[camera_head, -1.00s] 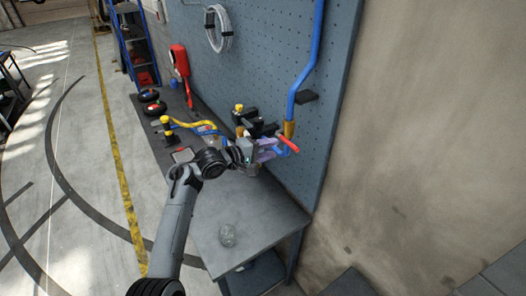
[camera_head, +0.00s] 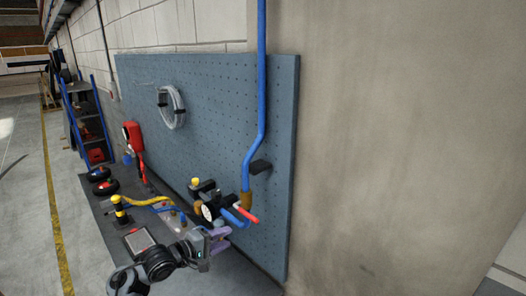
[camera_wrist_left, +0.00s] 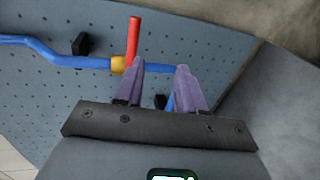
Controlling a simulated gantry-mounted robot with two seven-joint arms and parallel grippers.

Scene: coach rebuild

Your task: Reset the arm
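My left gripper (camera_head: 220,240) has purple fingers and is just below the pipe's lower end in the head view. In the left wrist view its fingers (camera_wrist_left: 160,68) stand apart with nothing held between them. Beyond them run a blue pipe (camera_wrist_left: 85,61), a brass-coloured fitting (camera_wrist_left: 118,64) and a red lever (camera_wrist_left: 133,38). In the head view the blue pipe (camera_head: 262,90) runs down the pegboard to the brass fitting (camera_head: 246,199), with the red lever (camera_head: 243,213) beside it. My right gripper is in neither view.
A bench (camera_head: 92,202) along the pegboard (camera_head: 220,110) carries a yellow hose (camera_head: 147,201), a gauge (camera_head: 206,212), a dark-screened device (camera_head: 139,241) and black round parts (camera_head: 105,187). A coiled cable (camera_head: 171,107) hangs above. Open floor lies to the left.

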